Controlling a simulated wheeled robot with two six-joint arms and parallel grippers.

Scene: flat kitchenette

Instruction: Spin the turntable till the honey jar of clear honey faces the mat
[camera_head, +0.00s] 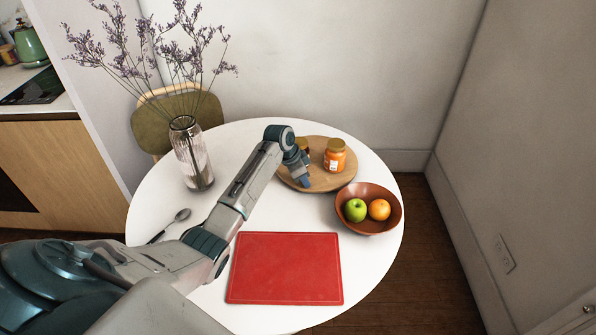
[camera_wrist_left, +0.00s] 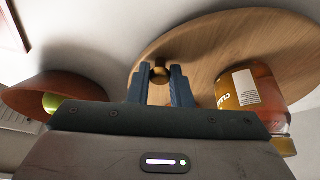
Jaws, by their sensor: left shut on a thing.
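The round wooden turntable (camera_head: 335,182) stands at the back right of the white table and fills much of the left wrist view (camera_wrist_left: 205,50). An orange jar (camera_head: 335,158) with a gold lid and a label stands on it. A second gold-lidded jar (camera_head: 303,144) is mostly hidden behind my left gripper. An amber jar (camera_wrist_left: 262,82) shows at the right of the wrist view; I cannot tell which it is. My left gripper (camera_head: 305,183) is shut on a small brass knob (camera_wrist_left: 159,73) at the turntable's near-left rim. The red mat (camera_head: 286,268) lies flat in front. My right gripper is out of view.
A brown bowl (camera_head: 366,222) with a green apple (camera_head: 355,210) and an orange (camera_head: 379,209) stands close to the turntable's front right. A glass vase (camera_head: 192,155) with dried stems stands left of my arm. A spoon (camera_head: 170,225) lies at the left.

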